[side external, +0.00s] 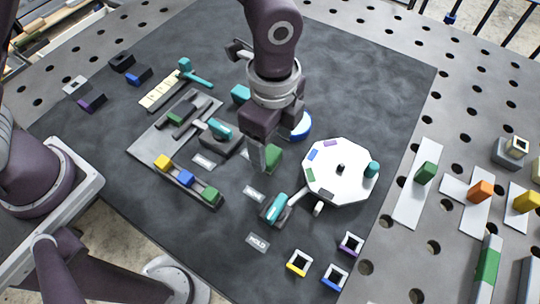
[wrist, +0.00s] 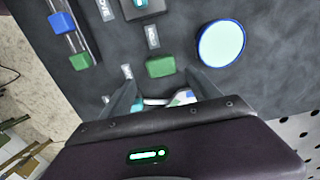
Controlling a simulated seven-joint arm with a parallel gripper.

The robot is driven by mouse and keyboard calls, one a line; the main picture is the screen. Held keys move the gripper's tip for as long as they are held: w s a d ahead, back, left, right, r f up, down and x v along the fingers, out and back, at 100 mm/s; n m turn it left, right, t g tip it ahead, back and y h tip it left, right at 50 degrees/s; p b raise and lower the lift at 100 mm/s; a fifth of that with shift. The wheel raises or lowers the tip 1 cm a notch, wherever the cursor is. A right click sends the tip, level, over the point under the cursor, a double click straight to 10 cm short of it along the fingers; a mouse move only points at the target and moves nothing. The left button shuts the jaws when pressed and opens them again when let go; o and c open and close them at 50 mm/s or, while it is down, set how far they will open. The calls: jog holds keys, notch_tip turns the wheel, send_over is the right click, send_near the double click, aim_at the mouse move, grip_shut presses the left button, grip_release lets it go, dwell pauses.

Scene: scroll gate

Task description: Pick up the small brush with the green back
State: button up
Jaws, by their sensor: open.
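A small green-backed block (side external: 273,157), which looks like the brush, sits on the dark mat just right of my gripper's fingers in the side view. In the wrist view the green block (wrist: 160,66) lies just beyond and between the fingertips; its bristles cannot be made out. My gripper (side external: 258,165) points down, close beside the block, partly covering it. In the wrist view my gripper (wrist: 161,76) is open, one finger to each side, with nothing held. I cannot tell its exact height above the mat.
A blue-rimmed disc (side external: 301,125) lies behind the block. A white octagonal turntable (side external: 325,190) stands to the right. A rail with yellow, blue and green blocks (side external: 187,180) and a grey tray (side external: 150,139) are on the left. A teal-topped device (side external: 274,208) is in front.

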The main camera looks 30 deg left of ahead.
aim_at(270, 154)
jog(key=f, duration=0.6)
jog(key=shift+w+a+f, duration=0.15)
jog(key=shift+w+a, duration=0.05)
jog(key=shift+a, duration=0.2)
jog(key=c, duration=1.4)
jog(key=shift+c, duration=0.2)
notch_tip(270, 154, up, 10)
jog(key=shift+r, duration=0.1)
